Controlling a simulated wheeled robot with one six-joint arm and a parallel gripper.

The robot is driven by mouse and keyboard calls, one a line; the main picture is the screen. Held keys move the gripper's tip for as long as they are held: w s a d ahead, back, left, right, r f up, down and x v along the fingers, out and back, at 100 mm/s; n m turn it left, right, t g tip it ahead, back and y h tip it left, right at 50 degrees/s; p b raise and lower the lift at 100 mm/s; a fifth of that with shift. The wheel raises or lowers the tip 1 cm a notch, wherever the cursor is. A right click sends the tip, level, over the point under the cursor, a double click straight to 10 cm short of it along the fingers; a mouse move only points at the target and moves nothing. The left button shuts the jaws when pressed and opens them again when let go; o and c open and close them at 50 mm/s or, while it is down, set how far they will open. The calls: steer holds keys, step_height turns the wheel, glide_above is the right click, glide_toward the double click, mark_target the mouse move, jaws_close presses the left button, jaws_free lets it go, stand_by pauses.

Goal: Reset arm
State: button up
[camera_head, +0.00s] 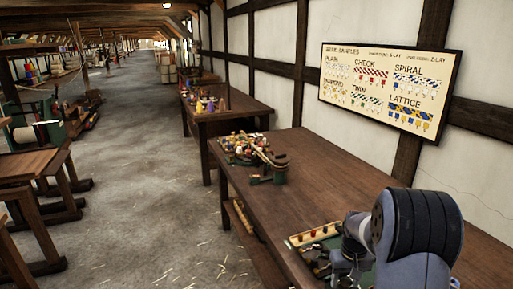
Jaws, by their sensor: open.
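My arm (415,240), with grey links and a dark ribbed joint, is folded at the lower right over the near end of the long wooden bench (335,190). My gripper (317,262) shows as small dark fingers left of the pale wrist, low over the bench's near left edge. It looks open, with nothing visibly held between the fingers. My own links hide part of the bench top and some of what lies under the wrist.
A pale wooden strip with red pegs (314,234) lies just beyond my gripper, by a green surface. Coloured pieces and a green-and-wood fixture (267,167) stand at the bench's far end. A sample board (390,90) hangs on the wall.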

steer(key=n+p, duration=0.1)
steer(key=n, duration=0.5)
steer(key=n+p, duration=0.1)
steer(key=n, duration=0.5)
stand_by(0.5)
steer(key=shift+a+r, duration=0.1)
steer(key=shift+a, duration=0.05)
